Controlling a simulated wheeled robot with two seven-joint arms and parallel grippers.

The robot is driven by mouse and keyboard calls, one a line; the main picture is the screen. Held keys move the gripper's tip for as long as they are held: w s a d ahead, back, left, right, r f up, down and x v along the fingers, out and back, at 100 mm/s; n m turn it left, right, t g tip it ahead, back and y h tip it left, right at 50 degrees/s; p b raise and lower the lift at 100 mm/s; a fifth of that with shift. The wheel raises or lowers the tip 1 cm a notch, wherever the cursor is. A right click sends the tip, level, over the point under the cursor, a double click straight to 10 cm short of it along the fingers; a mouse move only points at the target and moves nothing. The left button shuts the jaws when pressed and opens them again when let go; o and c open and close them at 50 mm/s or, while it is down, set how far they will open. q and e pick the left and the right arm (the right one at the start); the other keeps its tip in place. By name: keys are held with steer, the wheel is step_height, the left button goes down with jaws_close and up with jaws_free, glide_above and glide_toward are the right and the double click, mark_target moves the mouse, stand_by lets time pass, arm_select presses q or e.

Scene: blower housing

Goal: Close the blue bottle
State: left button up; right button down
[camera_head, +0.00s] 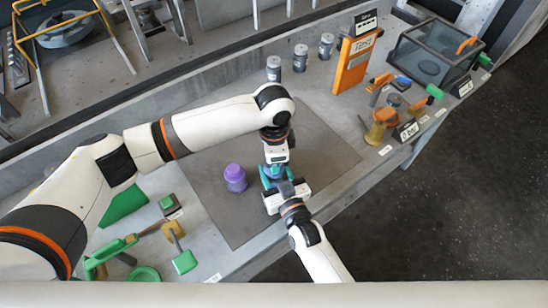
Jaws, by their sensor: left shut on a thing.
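The blue bottle (267,181) is teal-blue and stands on the dark grey mat, mostly hidden between my two grippers. My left gripper (276,165) reaches down onto it from above and is shut at its top. Whether a separate cap is between the fingers is hidden. My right gripper (286,193) comes in from the front edge, low beside the bottle. Its fingers are too hidden to tell whether they are closed on the bottle. A purple bottle (236,180) with a purple top stands upright just left of the grippers.
Several grey cylinders, one at the mat's back edge (274,68), stand behind. An orange stand (354,63), a dark clear-sided box (434,55) and orange tools (380,117) are at the right. Green tools (185,261) lie at the front left. The mat's right part (325,145) is free.

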arm_select(q)
steer(key=m, duration=0.5)
steer(key=shift+w+m, duration=0.1)
steer(key=shift+m, duration=0.2)
steer(key=o, duration=1.1)
steer(key=shift+r, duration=0.1)
steer(key=shift+r, duration=2.2)
steer(key=shift+c, duration=0.4)
steer(key=n, duration=0.2)
steer(key=r+n, duration=0.1)
steer(key=n, duration=0.1)
steer(key=shift+d, duration=0.1)
steer(key=n, duration=0.2)
steer(key=r+n, duration=0.1)
steer(key=n, duration=0.1)
steer(key=shift+n, duration=0.4)
steer(key=n, duration=0.3)
steer(key=r+n, duration=0.1)
steer(key=n, duration=0.2)
steer(key=shift+r+n, duration=0.2)
steer(key=shift+n, duration=0.2)
